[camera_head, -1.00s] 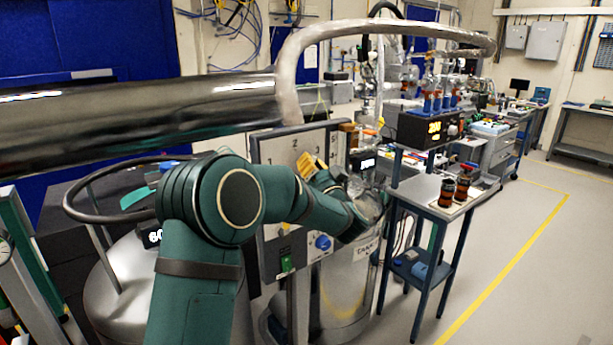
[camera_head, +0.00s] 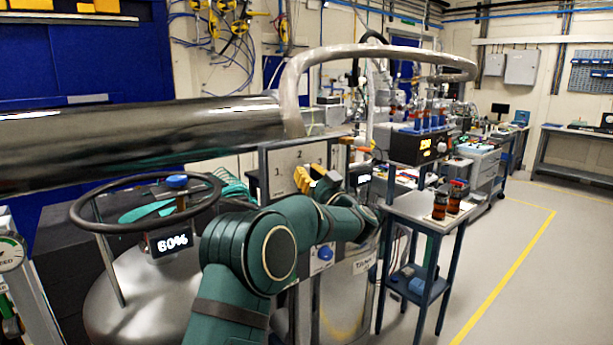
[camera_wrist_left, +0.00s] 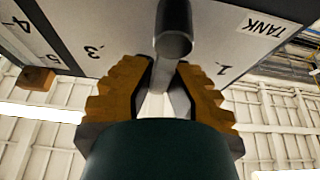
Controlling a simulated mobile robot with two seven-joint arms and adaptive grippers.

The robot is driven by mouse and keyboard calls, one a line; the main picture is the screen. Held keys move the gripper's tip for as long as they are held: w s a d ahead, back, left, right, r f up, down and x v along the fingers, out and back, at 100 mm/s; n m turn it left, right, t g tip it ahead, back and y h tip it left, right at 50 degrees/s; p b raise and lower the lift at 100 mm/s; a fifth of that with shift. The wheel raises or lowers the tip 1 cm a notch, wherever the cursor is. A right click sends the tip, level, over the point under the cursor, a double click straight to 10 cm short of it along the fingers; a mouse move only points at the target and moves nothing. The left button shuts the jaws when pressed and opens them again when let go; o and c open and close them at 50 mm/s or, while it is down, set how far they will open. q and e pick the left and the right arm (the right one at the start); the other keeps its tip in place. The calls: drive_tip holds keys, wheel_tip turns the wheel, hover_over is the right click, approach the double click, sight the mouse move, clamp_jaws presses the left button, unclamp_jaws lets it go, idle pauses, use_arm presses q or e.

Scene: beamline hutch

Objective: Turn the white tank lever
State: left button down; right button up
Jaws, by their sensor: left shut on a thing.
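A pale panel (camera_head: 284,170) with numbered positions stands behind my left arm. My left gripper (camera_head: 318,182), with yellow-brown fingers, is at the front of this panel. In the left wrist view the gripper (camera_wrist_left: 168,85) is shut on the white tank lever (camera_wrist_left: 174,32), a pale grey round bar whose darker end faces the camera. The lever is hidden in the head view by the gripper. My right gripper is not in view.
A steel vessel (camera_head: 140,285) with a ring handle and a 60% display (camera_head: 172,242) stands left of my arm. A thick metal pipe (camera_head: 130,140) crosses above. A blue-framed cart (camera_head: 415,207) with two dark red bottles stands to the right. Open floor (camera_head: 555,270) lies beyond.

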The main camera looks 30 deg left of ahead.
use_arm(q)
drive_tip(key=shift+a, duration=0.1)
drive_tip(key=c, duration=0.9)
unclamp_jaws()
drive_tip(key=shift+a, duration=0.1)
drive_tip(key=shift+d+f, duration=0.1)
drive_tip(key=shift+d, duration=0.1)
drive_tip(key=v, duration=1.1)
drive_tip(key=shift+s+d+f, duration=0.1)
drive_tip(key=shift+s+d, duration=0.1)
drive_tip(key=shift+d, duration=0.15)
